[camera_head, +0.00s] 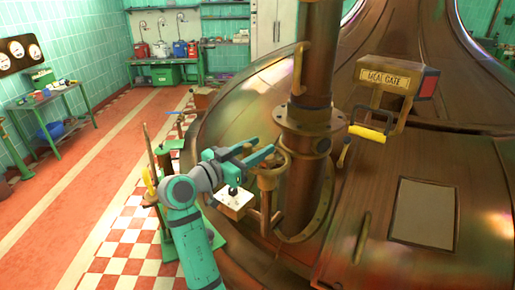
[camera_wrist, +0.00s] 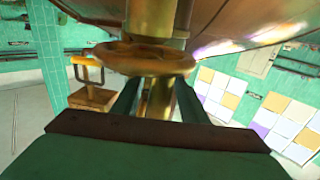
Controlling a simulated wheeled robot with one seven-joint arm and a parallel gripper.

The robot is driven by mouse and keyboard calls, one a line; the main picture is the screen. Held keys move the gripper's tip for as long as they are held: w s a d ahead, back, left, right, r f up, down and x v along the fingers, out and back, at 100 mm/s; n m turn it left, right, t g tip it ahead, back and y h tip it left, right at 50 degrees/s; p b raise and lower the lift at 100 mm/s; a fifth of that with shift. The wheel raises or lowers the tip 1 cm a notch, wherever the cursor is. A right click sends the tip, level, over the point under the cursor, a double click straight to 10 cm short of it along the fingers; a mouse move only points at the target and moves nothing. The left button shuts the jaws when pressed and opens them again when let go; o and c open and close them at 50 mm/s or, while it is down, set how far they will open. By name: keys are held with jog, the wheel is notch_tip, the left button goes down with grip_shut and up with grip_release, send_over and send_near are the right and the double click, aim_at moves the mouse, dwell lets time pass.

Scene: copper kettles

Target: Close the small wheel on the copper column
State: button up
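The copper column (camera_head: 310,135) rises through the large copper kettle, with a bolted flange partway up. The small brass wheel (camera_head: 270,168) sits on a short stem at the column's left side. In the wrist view the wheel (camera_wrist: 145,58) lies right ahead of my fingers, its rim crossing the top of the view. My gripper (camera_head: 263,155) reaches the wheel from the left, its two fingers apart. In the wrist view my gripper (camera_wrist: 157,92) is open, a finger on each side of a brass stem (camera_wrist: 159,100). Whether a finger touches the rim cannot be told.
A box labelled "MEAL GATE" (camera_head: 388,77) and a yellow handle (camera_head: 371,133) stand right of the column. A small white-topped box (camera_head: 234,200) is below my gripper. Workbenches (camera_head: 168,75) line the back wall. The tiled floor at left is open.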

jog(key=v, duration=1.1)
jog(key=shift+w, duration=0.1)
notch_tip(320, 180, down, 20)
jog(key=d+n+t+y, duration=0.2)
jog(key=n+y, duration=0.3)
jog(key=n, duration=0.2)
jog(key=s+d+f+n+y, duration=0.2)
jog(key=s+f+n+y, duration=0.3)
jog(key=s+f, duration=1.4)
jog(key=s+d+r+m+y, duration=0.1)
jog(key=s+d+r, duration=0.1)
jog(key=s, duration=1)
jog(key=s+d+r+m+y, duration=0.1)
jog(key=s+d+r+m, duration=0.1)
jog(key=s, duration=1.1)
jog(key=shift+s+d, duration=0.15)
jog(key=shift+d, duration=0.6)
